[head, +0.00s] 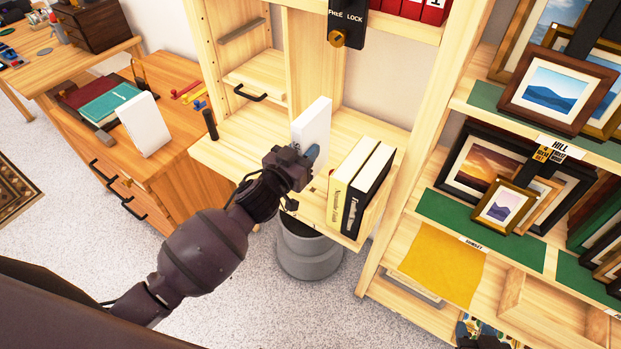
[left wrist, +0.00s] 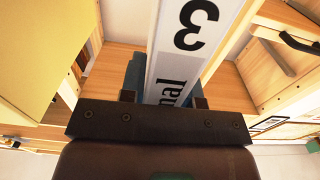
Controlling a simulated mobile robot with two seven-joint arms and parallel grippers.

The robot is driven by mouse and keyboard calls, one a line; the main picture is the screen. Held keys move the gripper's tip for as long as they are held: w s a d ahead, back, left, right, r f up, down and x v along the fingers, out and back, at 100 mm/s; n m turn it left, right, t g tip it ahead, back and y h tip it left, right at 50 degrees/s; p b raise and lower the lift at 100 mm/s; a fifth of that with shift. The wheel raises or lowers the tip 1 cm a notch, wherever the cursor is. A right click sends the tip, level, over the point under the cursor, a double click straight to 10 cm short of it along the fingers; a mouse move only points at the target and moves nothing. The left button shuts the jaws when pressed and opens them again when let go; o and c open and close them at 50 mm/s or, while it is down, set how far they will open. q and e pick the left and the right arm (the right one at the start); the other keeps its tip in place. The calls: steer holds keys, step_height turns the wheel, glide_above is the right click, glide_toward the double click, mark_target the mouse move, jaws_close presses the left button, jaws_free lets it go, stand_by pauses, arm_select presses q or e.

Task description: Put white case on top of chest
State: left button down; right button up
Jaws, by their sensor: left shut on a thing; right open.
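My left gripper (head: 300,172) is shut on a white case (head: 313,124), which stands upright at the pale wooden shelf. The left wrist view shows the case's spine (left wrist: 190,45) between the fingers, with a black "3" and letters ending in "nal". I cannot tell whether its bottom touches the shelf. The wooden chest (head: 172,178) with dark handles stands to the left. Another white case (head: 144,124) stands tilted on its top. My right gripper (head: 482,332) shows only partly at the bottom edge, dark and away from the case.
Two books, cream (head: 348,180) and black (head: 367,190), stand right of the held case. A grey bin (head: 308,257) is below the shelf. Teal and red books (head: 108,101) and small coloured items (head: 188,92) lie on the chest. A rack of framed prints (head: 557,85) stands right.

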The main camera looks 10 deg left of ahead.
arm_select(q)
step_height(320, 180, down, 2)
steer(key=shift+f, duration=0.25)
steer(key=shift+f+b, duration=0.75)
steer(key=shift+f, duration=1.35)
arm_select(e)
step_height(320, 180, down, 2)
steer(key=shift+w+f, duration=0.15)
steer(key=shift+f, duration=0.1)
arm_select(q)
steer(key=c, duration=1.2)
jaws_free()
steer(key=shift+f, duration=0.1)
steer(key=o, duration=0.4)
steer(key=shift+c, duration=0.2)
arm_select(e)
steer(key=shift+s+f, duration=0.2)
steer(key=shift+s, duration=0.3)
